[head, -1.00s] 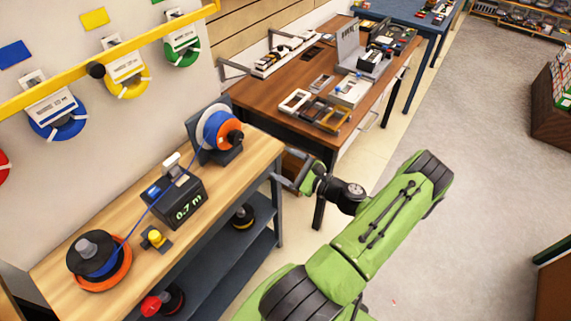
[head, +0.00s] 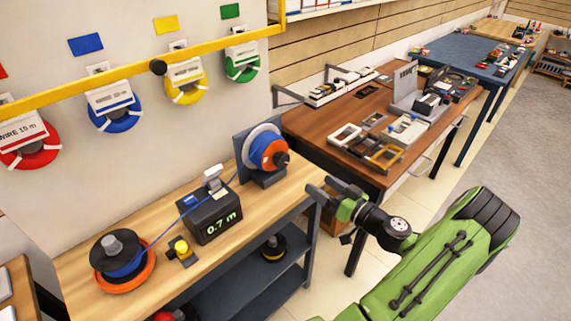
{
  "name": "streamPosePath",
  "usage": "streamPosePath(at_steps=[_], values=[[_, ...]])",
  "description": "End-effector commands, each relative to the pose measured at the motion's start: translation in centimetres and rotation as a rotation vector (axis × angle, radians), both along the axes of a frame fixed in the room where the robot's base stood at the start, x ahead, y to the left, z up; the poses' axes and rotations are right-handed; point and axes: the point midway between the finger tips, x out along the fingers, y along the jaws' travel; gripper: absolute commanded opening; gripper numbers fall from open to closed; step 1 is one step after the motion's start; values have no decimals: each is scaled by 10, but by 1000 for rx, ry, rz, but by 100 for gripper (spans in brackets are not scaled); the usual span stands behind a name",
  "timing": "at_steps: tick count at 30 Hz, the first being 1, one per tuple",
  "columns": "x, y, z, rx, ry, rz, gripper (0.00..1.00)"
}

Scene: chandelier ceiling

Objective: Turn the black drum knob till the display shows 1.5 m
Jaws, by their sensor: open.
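The display on the black measuring box (head: 208,213) reads 0.7 m in green digits. An orange drum (head: 126,276) wound with blue wire lies flat at the bench's left, with a dark grey knob (head: 112,246) on top. A blue wire runs from it past the box to an upright orange reel (head: 266,150) with a black hub or knob (head: 282,159) on its face. I cannot tell which of the two is the named knob. My gripper (head: 323,196) is open and empty, right of the bench's right end, apart from both knobs.
A yellow-topped device (head: 181,249) stands on the wooden bench (head: 163,207) between drum and box. A brown table (head: 310,128) with trays stands behind my gripper. Wire spools hang under a yellow rail (head: 75,90) on the wall. Open floor lies to the right.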

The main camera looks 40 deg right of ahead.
Motion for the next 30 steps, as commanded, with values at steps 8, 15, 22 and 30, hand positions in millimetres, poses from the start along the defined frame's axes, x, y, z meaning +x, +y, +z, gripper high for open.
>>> streamPosePath(at_steps=[8, 15, 22, 30], values=[[68, 4, 1, 2, -2, 7, 78], [124, 5, 2, 4, -3, 3, 78], [147, 5, 1, 5, 0, 1, 78], [147, 5, 1, 6, 0, 0, 71]])
